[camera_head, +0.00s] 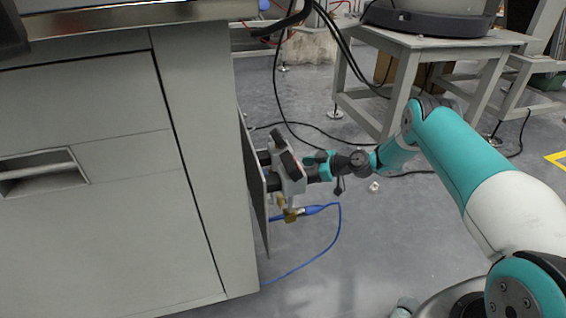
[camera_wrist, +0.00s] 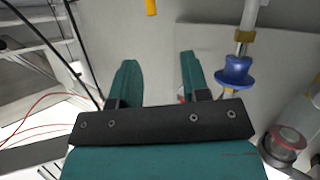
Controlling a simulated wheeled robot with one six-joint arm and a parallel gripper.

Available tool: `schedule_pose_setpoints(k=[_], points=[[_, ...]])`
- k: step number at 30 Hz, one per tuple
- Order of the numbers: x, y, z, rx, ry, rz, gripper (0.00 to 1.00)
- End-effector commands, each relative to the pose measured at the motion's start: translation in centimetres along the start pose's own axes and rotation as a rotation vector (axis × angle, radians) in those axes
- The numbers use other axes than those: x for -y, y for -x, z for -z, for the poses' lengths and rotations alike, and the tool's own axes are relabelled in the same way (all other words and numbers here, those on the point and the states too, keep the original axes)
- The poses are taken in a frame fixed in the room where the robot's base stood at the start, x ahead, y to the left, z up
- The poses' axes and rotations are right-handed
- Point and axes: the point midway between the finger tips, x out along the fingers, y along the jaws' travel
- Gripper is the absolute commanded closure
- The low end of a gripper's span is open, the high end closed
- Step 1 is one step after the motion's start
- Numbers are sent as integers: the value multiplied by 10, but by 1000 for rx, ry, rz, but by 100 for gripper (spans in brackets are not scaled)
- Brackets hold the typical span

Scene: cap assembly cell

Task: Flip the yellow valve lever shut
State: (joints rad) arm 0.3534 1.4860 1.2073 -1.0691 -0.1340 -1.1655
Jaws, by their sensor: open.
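A yellow bar (camera_wrist: 151,7), which looks like the valve lever, shows at the top edge of the wrist view, cut off by the frame. My gripper (camera_wrist: 157,59) is open, its two teal fingers apart with nothing between them. The yellow bar lies beyond the fingertips and apart from them, near the middle of the gap as seen. In the head view my gripper (camera_head: 312,164) is beside the panel fixture (camera_head: 293,177), which partly hides it. The lever cannot be made out clearly there; a brass-coloured fitting (camera_head: 290,214) hangs below the fixture.
A blue fitting (camera_wrist: 236,71) on a pipe is close to the right finger. A round gauge-like part (camera_wrist: 290,139) is at lower right. A grey cabinet (camera_head: 206,130) stands left; open floor (camera_head: 400,235) lies right.

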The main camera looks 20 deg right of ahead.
Motion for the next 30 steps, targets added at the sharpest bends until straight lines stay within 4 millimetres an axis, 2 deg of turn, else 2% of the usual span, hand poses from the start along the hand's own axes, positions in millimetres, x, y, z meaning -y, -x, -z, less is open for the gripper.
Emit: schedule_pose_setpoints(k=[1, 3, 7, 11, 14, 20, 30], points=[[12, -2, -18, -70, -25, -37, 58], [23, -1, -34, -169, -49, -107, 58], [38, 6, -56, -290, -98, -229, 58], [44, 12, -67, -340, -127, -299, 58], [44, 9, -69, -350, -130, -312, 58], [39, -14, -66, -350, -126, -306, 58], [16, -82, -41, -352, -123, -305, 58]])
